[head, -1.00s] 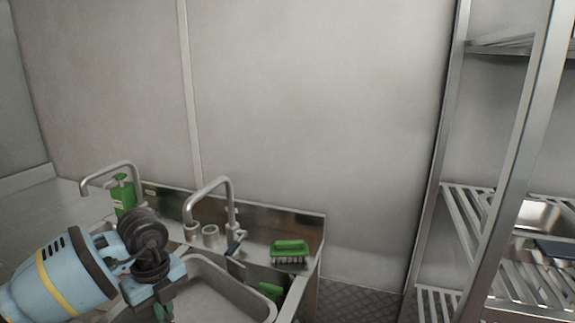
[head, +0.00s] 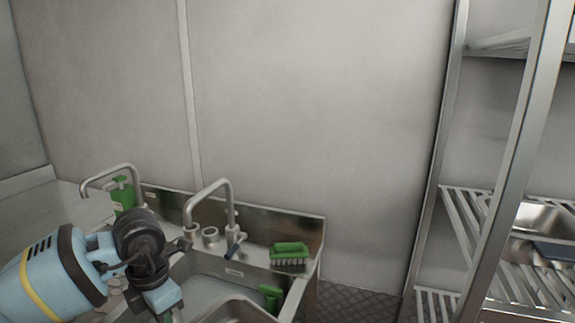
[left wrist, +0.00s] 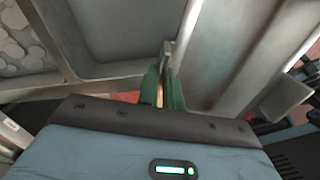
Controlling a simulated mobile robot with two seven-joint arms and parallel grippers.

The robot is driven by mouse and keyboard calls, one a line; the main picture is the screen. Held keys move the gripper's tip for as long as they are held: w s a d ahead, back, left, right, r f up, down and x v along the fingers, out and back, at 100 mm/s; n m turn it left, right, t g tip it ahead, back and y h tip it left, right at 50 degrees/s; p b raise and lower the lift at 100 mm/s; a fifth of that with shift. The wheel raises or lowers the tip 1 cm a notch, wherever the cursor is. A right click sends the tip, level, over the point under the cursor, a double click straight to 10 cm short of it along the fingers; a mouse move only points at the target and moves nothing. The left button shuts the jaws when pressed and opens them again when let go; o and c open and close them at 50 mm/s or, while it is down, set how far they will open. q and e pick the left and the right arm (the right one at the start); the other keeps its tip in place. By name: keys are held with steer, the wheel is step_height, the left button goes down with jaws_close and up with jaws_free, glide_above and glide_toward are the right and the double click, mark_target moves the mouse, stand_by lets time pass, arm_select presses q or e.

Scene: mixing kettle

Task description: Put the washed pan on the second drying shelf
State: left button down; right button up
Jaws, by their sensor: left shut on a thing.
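A grey metal pan (head: 245,309) shows at the bottom edge of the head view, in front of the sink (head: 205,285); most of it is cut off. My left gripper (head: 172,314) is at its left side. In the left wrist view its green fingers (left wrist: 163,90) are shut on a thin metal edge, the pan's rim. The drying rack stands at the right of the head view. Its slatted middle shelf (head: 465,225) holds a shiny metal container (head: 540,217) and a dark blue item (head: 555,250). My right gripper is not in view.
Two taps (head: 210,190) rise behind the sink. A green brush (head: 290,253) lies on the sink's back ledge, and a green bottle (head: 123,195) stands at the left. A rack post (head: 515,150) stands in front of the shelves. An upper shelf (head: 500,45) shows above.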

arm_select(q)
steer(key=m, duration=0.3)
steer(key=s+m, duration=0.1)
steer(key=m, duration=0.1)
steer(key=shift+d+r, duration=0.2)
steer(key=shift+r, duration=0.1)
steer(key=m, duration=0.3)
steer(key=shift+s+d+r, duration=0.1)
steer(key=shift+s+r, duration=0.05)
steer(key=shift+s, duration=0.15)
steer(key=m, duration=0.2)
steer(key=s+m, duration=0.1)
steer(key=m, duration=0.3)
steer(key=shift+s+d+r, duration=0.2)
steer(key=shift+s+r, duration=0.05)
steer(key=s+m, duration=0.1)
steer(key=m, duration=0.3)
steer(key=s+m, duration=0.1)
steer(key=m, duration=0.4)
steer(key=s+m, duration=0.1)
steer(key=m, duration=0.4)
steer(key=shift+s+d+r, duration=0.15)
steer(key=shift+d+r, duration=0.15)
steer(key=shift+r, duration=0.1)
